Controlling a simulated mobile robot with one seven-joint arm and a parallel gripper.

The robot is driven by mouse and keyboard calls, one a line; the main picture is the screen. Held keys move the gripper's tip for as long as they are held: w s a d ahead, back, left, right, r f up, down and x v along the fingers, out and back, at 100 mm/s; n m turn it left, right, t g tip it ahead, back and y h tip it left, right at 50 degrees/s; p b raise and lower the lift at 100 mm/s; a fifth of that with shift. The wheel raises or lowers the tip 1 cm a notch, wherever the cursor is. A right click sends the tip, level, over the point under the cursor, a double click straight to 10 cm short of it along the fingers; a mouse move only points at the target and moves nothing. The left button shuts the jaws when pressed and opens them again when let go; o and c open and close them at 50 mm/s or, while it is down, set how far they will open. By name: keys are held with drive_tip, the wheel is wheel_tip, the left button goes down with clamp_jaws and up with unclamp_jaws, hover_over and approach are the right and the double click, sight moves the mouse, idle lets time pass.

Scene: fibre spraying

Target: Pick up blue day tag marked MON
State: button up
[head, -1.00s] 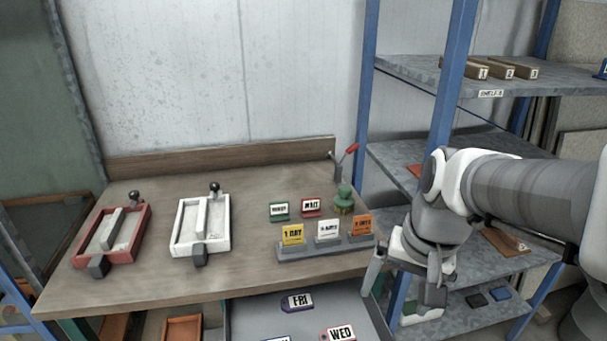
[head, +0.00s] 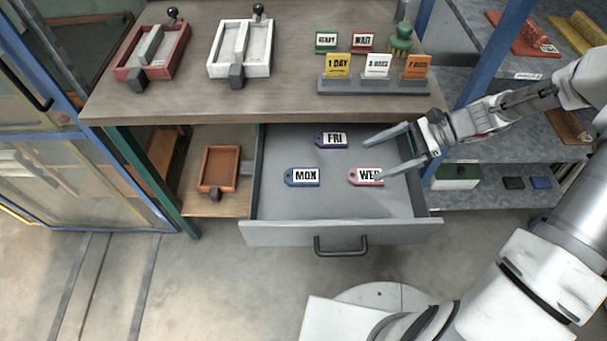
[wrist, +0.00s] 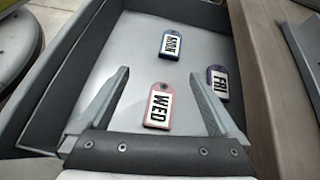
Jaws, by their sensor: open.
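The blue tag marked MON (head: 302,177) lies flat in the left part of the open grey drawer (head: 270,207). It also shows in the wrist view (wrist: 171,44), beyond my fingertips. A pink tag marked WED (head: 366,177) lies to its right, and a purple tag marked FRI (head: 331,140) lies behind, near the drawer's back. My gripper (head: 377,152) is open and empty, over the right side of the drawer. In the wrist view its two fingers (wrist: 158,80) stand apart on either side of the WED tag, and MON lies farther off.
The tabletop (head: 190,100) overhangs the drawer's back. A grey rack (head: 375,87) with several sign cards stands on it. The drawer's front wall has a dark handle (head: 340,245). An orange tray (head: 219,168) sits on a shelf to the left. The drawer floor around MON is clear.

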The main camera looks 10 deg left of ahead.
drive_tip(key=f, duration=0.1)
drive_tip(key=m+y, duration=0.1)
drive_tip(key=w+f+y, duration=0.1)
drive_tip(key=shift+w+a+f+m, duration=0.1)
drive_tip(key=shift+a+f+m, duration=0.25)
drive_tip(key=shift+m, duration=0.05)
drive_tip(key=shift+a+f, duration=0.15)
drive_tip(key=shift+a, duration=0.1)
drive_tip(key=b, duration=0.2)
approach(297, 176)
drive_tip(key=shift+s+a+f, duration=0.3)
drive_tip(key=shift+a+f, duration=0.35)
drive_tip(key=shift+f, duration=0.05)
drive_tip(key=shift+r+b+x, duration=0.15)
drive_tip(key=shift+b+x, duration=0.2)
drive_tip(key=shift+x, duration=1.15)
drive_tip(key=shift+r+b+x, duration=0.15)
drive_tip(key=shift+b+x, duration=0.15)
drive_tip(key=shift+x, duration=1.25)
drive_tip(key=shift+a, duration=0.15)
drive_tip(key=c, duration=1.4)
drive_tip(key=shift+r, duration=0.1)
drive_tip(key=shift+c, duration=0.2)
